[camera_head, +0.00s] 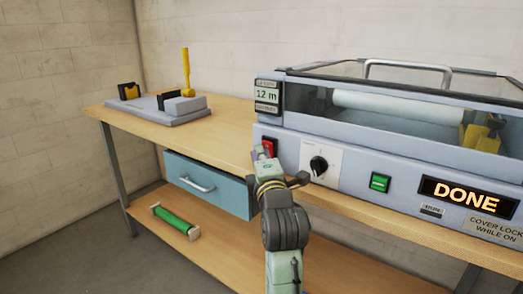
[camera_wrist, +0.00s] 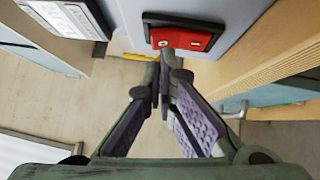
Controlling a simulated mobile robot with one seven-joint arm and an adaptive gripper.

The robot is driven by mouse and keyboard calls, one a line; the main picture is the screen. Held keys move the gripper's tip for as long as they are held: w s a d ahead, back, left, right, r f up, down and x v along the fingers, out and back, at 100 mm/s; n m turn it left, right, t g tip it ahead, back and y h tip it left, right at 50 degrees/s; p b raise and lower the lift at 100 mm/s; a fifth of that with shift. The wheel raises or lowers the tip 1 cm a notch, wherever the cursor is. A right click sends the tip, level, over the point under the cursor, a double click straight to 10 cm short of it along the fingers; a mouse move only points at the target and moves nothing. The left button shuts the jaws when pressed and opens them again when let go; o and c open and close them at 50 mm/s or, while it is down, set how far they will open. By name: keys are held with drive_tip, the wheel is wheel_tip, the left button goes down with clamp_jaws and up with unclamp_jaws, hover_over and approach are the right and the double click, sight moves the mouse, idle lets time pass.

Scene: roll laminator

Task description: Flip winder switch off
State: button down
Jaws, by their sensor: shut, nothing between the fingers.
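The laminator (camera_head: 345,180) stands on the workbench with its clear cover down, and its display (camera_head: 462,195) reads DONE. A red rocker switch (camera_head: 270,146) sits at the left end of its front panel. The red switch fills the top middle of the wrist view (camera_wrist: 183,39), in a black frame. My gripper (camera_head: 262,152) is shut and empty, its tips right at the switch's lower edge. In the wrist view the fingertips (camera_wrist: 166,60) are just below the red rocker; I cannot tell if they touch it. No readable label marks which switch is the winder's.
A black knob (camera_head: 319,165) and a green switch (camera_head: 380,182) are right of the red switch. A small display (camera_head: 267,95) reads 12 m. A blue drawer (camera_head: 205,184) is under the bench. A grey stand (camera_head: 160,107) sits at the left; a green roll (camera_head: 176,220) lies on the lower shelf.

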drive_tip(key=shift+w+d, duration=0.1)
drive_tip(key=shift+w, duration=0.05)
drive_tip(key=shift+r, duration=0.1)
drive_tip(key=shift+w+d+r+m+g+p, duration=0.2)
drive_tip(key=shift+w+m+g+p, duration=0.15)
drive_tip(key=shift+p, duration=0.75)
